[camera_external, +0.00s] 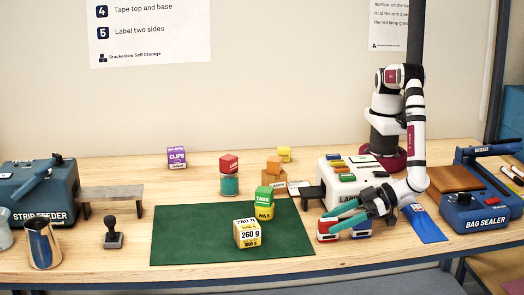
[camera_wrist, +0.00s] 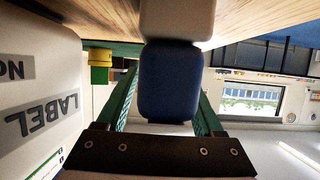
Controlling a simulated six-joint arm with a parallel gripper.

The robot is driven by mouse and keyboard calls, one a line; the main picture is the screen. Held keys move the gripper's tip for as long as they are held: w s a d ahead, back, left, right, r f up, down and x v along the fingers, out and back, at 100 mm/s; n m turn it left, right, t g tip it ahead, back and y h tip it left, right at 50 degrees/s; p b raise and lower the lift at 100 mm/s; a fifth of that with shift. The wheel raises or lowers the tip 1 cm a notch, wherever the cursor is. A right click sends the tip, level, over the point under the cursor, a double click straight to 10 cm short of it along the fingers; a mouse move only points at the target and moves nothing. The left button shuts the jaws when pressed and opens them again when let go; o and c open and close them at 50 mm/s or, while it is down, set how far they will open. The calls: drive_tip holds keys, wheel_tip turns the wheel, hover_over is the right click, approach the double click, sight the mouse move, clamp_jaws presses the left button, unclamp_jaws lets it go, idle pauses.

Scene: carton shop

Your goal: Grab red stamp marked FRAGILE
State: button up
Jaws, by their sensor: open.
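A red-topped block with a white lower part (camera_external: 326,236) stands at the right edge of the green mat in the external view; I cannot read any marking on it. A similar blue-topped block (camera_external: 363,233) stands to its right. My gripper (camera_external: 328,228) is open and reaches in low from the right, its two green fingers over or beside these blocks. In the wrist view, a blue block with a white part (camera_wrist: 170,80) shows between the open fingers (camera_wrist: 165,95). No red shows there. I cannot tell whether the fingers touch either block.
The label machine (camera_external: 338,198) stands close behind my gripper. A blue sheet (camera_external: 424,224) and the bag sealer (camera_external: 480,213) are on the right. The green mat (camera_external: 190,235) holds stacked small boxes (camera_external: 247,234). A dark hand stamp (camera_external: 113,240) stands far left.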

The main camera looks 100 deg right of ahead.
drive_tip(key=shift+w+f, duration=0.25)
drive_tip(key=shift+w, duration=0.45)
clamp_jaws()
